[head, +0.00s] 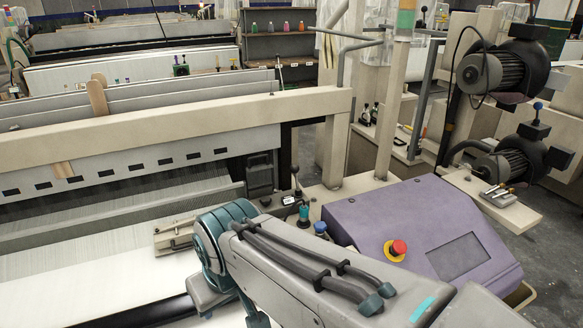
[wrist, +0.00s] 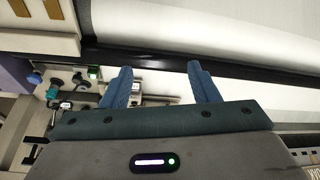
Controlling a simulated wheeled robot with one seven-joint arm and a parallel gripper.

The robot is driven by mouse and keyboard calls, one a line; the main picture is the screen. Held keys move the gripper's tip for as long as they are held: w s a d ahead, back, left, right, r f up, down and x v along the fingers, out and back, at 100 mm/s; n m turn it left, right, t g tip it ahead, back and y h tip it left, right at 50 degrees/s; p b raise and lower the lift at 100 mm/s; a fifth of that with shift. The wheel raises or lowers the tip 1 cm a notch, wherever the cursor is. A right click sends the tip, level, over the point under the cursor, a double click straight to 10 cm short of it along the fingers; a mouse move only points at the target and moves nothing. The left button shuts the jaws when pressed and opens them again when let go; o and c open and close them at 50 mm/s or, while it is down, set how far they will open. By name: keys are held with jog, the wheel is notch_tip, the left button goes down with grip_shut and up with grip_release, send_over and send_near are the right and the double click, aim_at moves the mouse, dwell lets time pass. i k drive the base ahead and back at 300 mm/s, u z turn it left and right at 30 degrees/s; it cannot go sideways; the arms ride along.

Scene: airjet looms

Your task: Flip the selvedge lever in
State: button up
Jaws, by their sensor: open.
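A small beige unit with a thin metal bar (head: 175,235) sits at the right edge of the white cloth (head: 80,262). Right of it are a dark upright lever (head: 296,177) and a teal knob (head: 304,212). No label shows which part is the selvedge lever. In the wrist view, my gripper (wrist: 158,68) is open, its two blue fingers spread with nothing held between them. The small metal parts (wrist: 145,98) show behind and between the fingers. The teal knob (wrist: 57,85) is left of them. In the head view my arm hides the gripper's fingers.
A purple console (head: 425,225) with a red button (head: 398,248) stands right of my arm. A long beige beam (head: 170,118) crosses behind the cloth. A dark bar (wrist: 200,58) runs across the wrist view beside the cloth. Motors (head: 490,70) stand at the back right.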

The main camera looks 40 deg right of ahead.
aim_at(294, 169)
jog(key=k, duration=0.5)
jog(key=u, duration=1.1)
jog(key=k, duration=1.1)
jog(key=z, duration=1.6)
jog(key=i, duration=1)
